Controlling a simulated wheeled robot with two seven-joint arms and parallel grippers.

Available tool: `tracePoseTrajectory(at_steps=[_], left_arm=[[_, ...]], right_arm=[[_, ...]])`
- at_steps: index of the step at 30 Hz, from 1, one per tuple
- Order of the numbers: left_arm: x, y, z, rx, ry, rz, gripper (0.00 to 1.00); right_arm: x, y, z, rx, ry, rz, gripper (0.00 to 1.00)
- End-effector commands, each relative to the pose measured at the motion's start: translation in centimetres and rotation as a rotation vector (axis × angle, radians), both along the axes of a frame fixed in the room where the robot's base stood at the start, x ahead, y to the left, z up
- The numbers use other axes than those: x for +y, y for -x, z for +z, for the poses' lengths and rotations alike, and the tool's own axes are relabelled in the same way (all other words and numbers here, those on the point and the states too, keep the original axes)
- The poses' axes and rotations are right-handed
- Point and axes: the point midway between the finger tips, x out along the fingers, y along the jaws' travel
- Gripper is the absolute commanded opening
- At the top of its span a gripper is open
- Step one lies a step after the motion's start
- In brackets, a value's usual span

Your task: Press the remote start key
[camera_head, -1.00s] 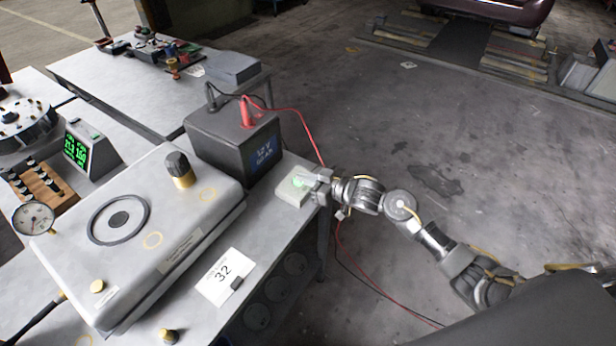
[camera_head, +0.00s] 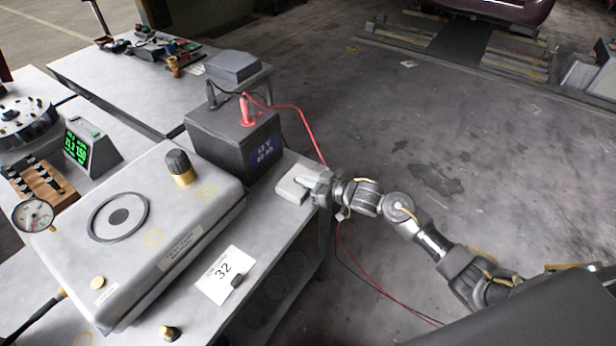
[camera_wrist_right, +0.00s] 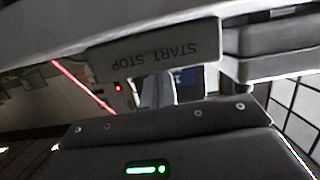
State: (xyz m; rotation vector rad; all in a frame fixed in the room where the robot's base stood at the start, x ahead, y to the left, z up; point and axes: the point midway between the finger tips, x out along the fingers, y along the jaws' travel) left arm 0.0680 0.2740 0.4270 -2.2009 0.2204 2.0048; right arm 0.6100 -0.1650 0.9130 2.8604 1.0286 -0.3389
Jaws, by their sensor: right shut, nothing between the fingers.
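The remote start box (camera_head: 293,190) is a small pale block at the bench's right edge, beside the black battery. In the right wrist view its START STOP label (camera_wrist_right: 155,50) appears upside down. My right gripper (camera_head: 309,179) is shut and empty, with its tips at the box's upper right side. They overlap the box in the head view; I cannot tell whether they touch the key, which is hidden. No green glow shows on the box in the head view. My left gripper is not in view.
The 12 V battery (camera_head: 235,138) stands behind the box, with red and black cables. A large grey case (camera_head: 140,215), a card marked 32 (camera_head: 226,274) and a green display (camera_head: 77,148) are on the bench. Open floor (camera_head: 420,130) lies to the right.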

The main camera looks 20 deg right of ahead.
Motion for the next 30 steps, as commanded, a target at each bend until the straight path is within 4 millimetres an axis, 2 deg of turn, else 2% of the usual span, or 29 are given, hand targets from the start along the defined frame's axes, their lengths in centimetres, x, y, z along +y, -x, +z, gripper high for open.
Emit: tracePoseTrajectory(at_steps=[1, 4, 9, 11, 15, 21, 30], left_arm=[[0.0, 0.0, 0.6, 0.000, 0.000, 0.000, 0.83], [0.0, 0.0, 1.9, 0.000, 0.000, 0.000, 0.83], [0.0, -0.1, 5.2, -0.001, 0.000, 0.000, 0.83], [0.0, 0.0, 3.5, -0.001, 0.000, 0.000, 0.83], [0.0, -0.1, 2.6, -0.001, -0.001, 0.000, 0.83], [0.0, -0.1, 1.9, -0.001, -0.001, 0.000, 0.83], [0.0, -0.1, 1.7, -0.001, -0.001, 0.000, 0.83]], right_arm=[[0.1, 0.4, -0.2, 0.017, 0.007, 0.005, 0.00], [0.2, 0.4, 1.2, 0.014, 0.006, 0.005, 0.00], [0.3, 0.2, 4.9, 0.002, 0.001, 0.005, 0.00], [-0.9, 1.4, 3.8, 0.000, 0.006, 0.005, 0.00], [-2.8, 3.8, 4.7, -0.002, 0.004, 0.005, 0.00], [-4.9, 6.3, 5.7, -0.003, 0.003, 0.004, 0.00], [-6.0, 7.5, 6.5, -0.004, -0.001, 0.004, 0.00]])
